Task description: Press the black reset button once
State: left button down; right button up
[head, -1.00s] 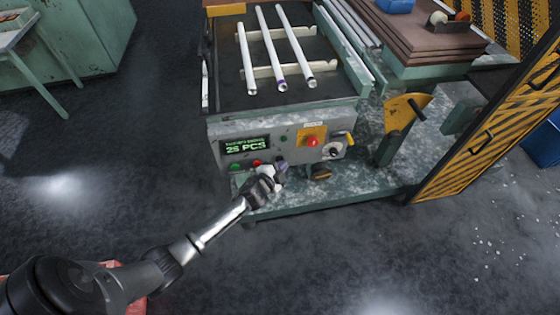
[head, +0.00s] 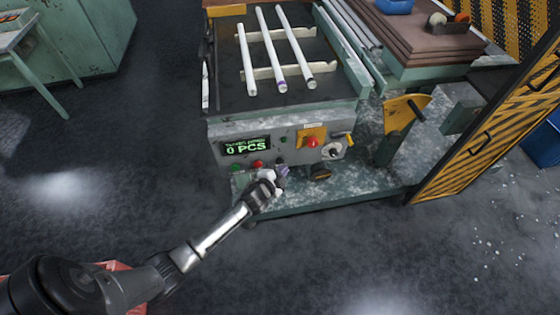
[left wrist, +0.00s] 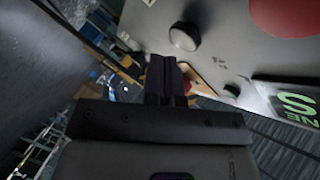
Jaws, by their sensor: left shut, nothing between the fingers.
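The machine's control panel (head: 222,130) faces me in the head view. Its display (head: 247,146) reads 0 PCS in green. My left gripper (head: 281,172) is shut and empty, in front of the panel's lower edge, right of the red button (head: 257,164). The black reset button is hard to make out in the head view, close to the fingertips. In the left wrist view, a round button (left wrist: 185,37), pale in the light, sticks out just beyond the shut fingers (left wrist: 165,68), with a gap in the picture between them. My right gripper is not in view.
A red emergency-stop button (head: 312,142) on a yellow plate and a rotary knob (head: 333,150) are right of the gripper. A green button (head: 236,168) is at the left. Several glass tubes (head: 281,50) lie on top. The floor in front is open.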

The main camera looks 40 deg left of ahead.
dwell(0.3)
pick_arm(q)
jog(key=shift+s+d+p, duration=0.3)
jog(key=shift+s+d, duration=0.5)
jog(key=shift+d, duration=0.25)
jog(key=shift+s+d+p, duration=0.25)
jog(key=shift+s+d, duration=0.5)
jog(key=shift+d, duration=0.25)
